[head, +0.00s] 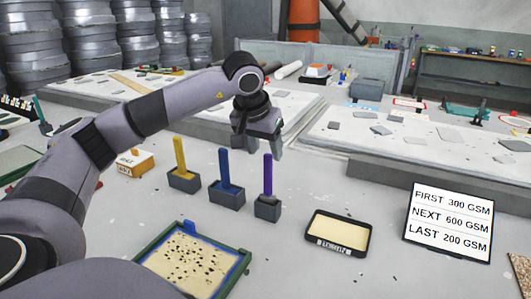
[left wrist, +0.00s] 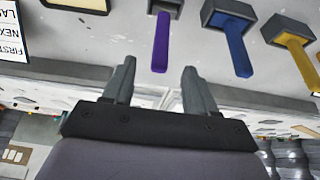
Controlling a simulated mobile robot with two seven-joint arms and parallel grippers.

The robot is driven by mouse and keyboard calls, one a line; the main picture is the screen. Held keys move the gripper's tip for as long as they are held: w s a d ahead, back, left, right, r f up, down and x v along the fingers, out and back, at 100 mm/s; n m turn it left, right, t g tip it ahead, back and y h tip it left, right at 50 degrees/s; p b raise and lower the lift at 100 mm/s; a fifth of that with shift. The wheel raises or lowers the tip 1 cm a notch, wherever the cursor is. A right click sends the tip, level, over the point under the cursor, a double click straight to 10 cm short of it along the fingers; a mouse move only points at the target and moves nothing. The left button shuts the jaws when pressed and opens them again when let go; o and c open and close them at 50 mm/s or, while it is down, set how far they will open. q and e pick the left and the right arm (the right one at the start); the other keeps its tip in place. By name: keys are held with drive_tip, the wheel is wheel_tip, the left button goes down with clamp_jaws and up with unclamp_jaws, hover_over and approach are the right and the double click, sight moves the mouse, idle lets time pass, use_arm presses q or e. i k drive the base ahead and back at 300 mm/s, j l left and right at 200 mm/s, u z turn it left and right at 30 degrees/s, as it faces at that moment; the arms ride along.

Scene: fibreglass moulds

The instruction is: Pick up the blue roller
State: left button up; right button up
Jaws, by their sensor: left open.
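The blue roller (head: 223,167) stands with its flat blue handle upright in a dark grey block (head: 227,195), the middle one of a row of three; its lower end is hidden in the block. In the left wrist view the blue roller (left wrist: 237,46) lies up and right of the fingers. My left gripper (head: 264,146) is open and empty, pointing down above and slightly behind the row, nearer the purple handle (head: 268,175). In the left wrist view my left gripper (left wrist: 159,68) has its fingers apart, with the purple handle (left wrist: 160,42) just beyond them. My right gripper is not in view.
A yellow handle (head: 180,155) stands in its block left of the blue one. A green-rimmed tray (head: 238,271), a black-rimmed tray (head: 364,252) and a weight sign (head: 449,221) are in front and right. Bare table lies between.

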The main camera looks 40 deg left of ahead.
sight(225, 185)
drive_tip(key=k, duration=1)
